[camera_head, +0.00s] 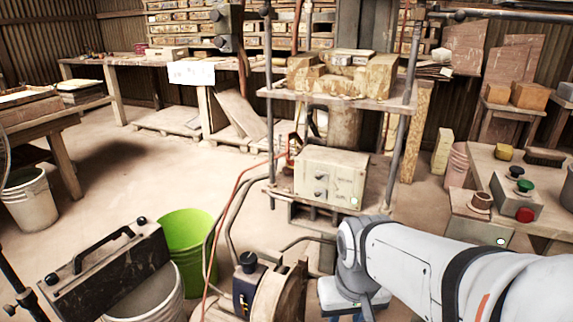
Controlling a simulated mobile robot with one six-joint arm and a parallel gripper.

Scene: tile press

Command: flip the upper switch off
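A cream control box (332,177) stands on the lower shelf of the press frame, in the middle of the view. Its front has two small dark switches, an upper switch (320,178) and a lower switch (320,194). They are too small to tell which way either is set. My white arm reaches in from the lower right, and its wrist is in front of and below the box, to the right of the switches in the picture. The arm's end runs down to the bottom edge, and my gripper's fingers do not show. Nothing covers the two switches.
A green bucket (190,240) stands lower left. A button box (516,198) is on the right table. Open floor lies left.

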